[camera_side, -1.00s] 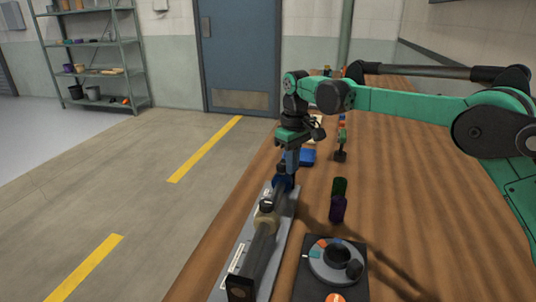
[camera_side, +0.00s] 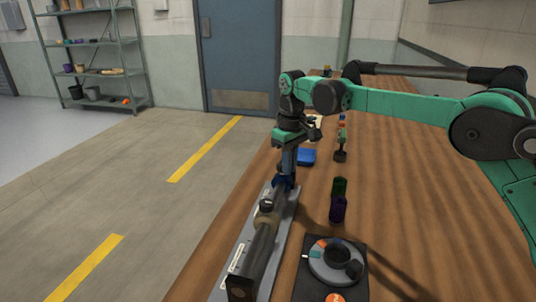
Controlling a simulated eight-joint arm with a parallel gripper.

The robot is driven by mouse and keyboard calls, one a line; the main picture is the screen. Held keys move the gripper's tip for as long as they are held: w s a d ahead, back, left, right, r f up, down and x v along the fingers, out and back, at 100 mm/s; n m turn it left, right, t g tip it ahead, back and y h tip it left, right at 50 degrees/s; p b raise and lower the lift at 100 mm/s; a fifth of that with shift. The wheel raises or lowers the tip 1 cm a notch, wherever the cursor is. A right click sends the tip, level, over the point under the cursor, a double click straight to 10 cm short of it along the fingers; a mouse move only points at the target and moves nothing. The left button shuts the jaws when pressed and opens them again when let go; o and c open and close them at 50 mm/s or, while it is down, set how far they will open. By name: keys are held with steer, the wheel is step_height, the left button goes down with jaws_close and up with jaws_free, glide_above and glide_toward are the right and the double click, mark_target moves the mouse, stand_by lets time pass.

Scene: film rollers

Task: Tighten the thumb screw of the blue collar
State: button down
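The blue collar (camera_side: 281,181) sits on the dark roller shaft near its far end. The shaft lies on a grey base plate (camera_side: 241,248) at the table's left edge. My gripper (camera_side: 287,170) points down at the blue collar, with its fingers at or just above the collar's top. The thumb screw is too small and too hidden by the fingers to make out. I cannot tell whether the fingers are open or closed on it.
A black square base with a grey dial (camera_side: 321,269) stands right of the roller. A green and purple bottle-like piece (camera_side: 339,200) stands on the table (camera_side: 420,225). A blue block (camera_side: 306,157) and a small stand (camera_side: 341,154) are farther back. The table's right side is clear.

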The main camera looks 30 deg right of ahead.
step_height(320, 180, up, 6)
steer(key=shift+s, duration=0.4)
stand_by(0.5)
step_height(320, 180, down, 6)
steer(key=shift+w+d, duration=0.25)
stand_by(0.7)
